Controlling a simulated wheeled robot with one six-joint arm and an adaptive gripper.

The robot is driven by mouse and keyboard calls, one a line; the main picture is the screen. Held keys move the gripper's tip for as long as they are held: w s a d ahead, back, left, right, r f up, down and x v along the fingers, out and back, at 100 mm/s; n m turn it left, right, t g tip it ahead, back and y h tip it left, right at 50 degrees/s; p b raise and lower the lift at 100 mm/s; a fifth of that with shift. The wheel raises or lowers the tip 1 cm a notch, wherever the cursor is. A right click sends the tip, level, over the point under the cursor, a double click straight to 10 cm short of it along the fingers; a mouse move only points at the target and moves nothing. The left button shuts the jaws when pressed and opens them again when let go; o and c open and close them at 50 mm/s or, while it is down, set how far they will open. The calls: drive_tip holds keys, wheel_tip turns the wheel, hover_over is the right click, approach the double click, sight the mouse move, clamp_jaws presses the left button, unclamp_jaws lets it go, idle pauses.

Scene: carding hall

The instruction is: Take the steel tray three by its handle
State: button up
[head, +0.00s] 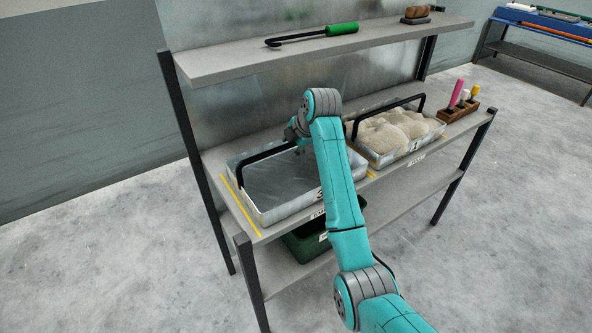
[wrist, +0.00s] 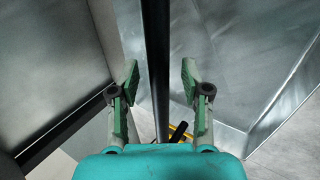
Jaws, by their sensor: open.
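Steel tray three (head: 288,207) sits on the left part of the bench top, with a dark 3 on its front wall. It looks empty, though my arm hides its right part. Its black handle (head: 262,155) arches above it. In the wrist view the handle (wrist: 157,50) runs as a dark upright bar, with the tray's steel wall (wrist: 225,135) below. My gripper (wrist: 160,75) is open, one green-padded finger on each side of the bar in the picture. I cannot tell whether the bar is at fingertip depth. No finger visibly touches it. In the head view my arm mostly hides the gripper.
A second steel tray (head: 385,158) with pale fluffy fibre and a black handle stands to the right. A wooden block (head: 450,112) holds coloured tools beyond it. An upper shelf (head: 230,62) carries a green-handled hook (head: 342,29). A green bin (head: 303,243) sits below.

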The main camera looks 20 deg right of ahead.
clamp_jaws()
drive_tip(key=shift+r, duration=0.1)
